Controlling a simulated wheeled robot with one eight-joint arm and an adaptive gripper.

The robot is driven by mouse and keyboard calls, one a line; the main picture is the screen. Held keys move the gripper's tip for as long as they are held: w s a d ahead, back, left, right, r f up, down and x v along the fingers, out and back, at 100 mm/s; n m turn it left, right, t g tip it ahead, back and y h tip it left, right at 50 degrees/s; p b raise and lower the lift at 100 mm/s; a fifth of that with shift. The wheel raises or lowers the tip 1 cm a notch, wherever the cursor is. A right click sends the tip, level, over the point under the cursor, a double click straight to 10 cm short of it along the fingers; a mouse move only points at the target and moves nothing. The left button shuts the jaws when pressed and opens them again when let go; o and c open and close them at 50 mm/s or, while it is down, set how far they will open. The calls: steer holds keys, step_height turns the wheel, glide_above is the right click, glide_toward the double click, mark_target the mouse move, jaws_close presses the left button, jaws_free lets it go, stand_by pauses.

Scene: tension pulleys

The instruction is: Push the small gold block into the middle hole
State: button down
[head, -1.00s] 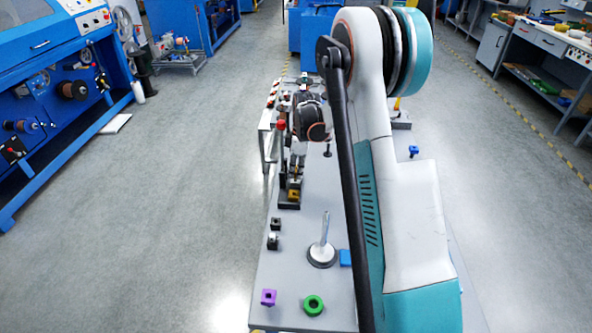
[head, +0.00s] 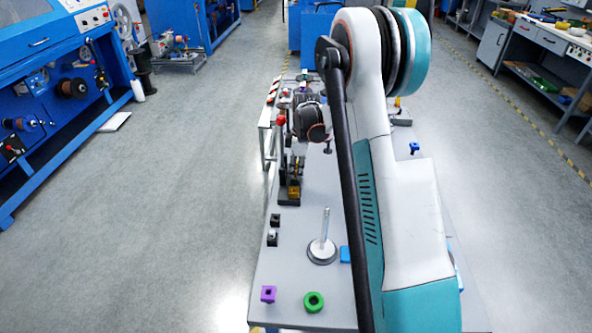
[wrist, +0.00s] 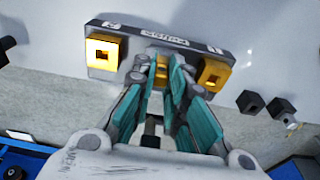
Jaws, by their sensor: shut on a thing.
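In the wrist view a dark rail (wrist: 150,36) with white labels carries a gold block with a square hole (wrist: 103,52) at left and another gold block (wrist: 212,74) at right. My gripper (wrist: 165,62) is between them, its fingers close together. They are shut on the small gold block (wrist: 161,80), which shows only in part between the fingers, at the middle of the rail. The fingers hide the middle hole, so I cannot tell how deep the block sits. In the head view the dark fixture with gold parts (head: 293,191) stands on the table's left side, below my wrist.
Two small black blocks (head: 275,219) stand in front of the fixture near the table's left edge. A red-topped lever (head: 281,121) stands beside my wrist.

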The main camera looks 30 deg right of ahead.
steer(key=c, duration=1.5)
jaws_free()
steer(key=shift+c, duration=0.2)
step_height(320, 180, up, 12)
steer(key=d, duration=0.1)
steer(key=shift+s, duration=0.4)
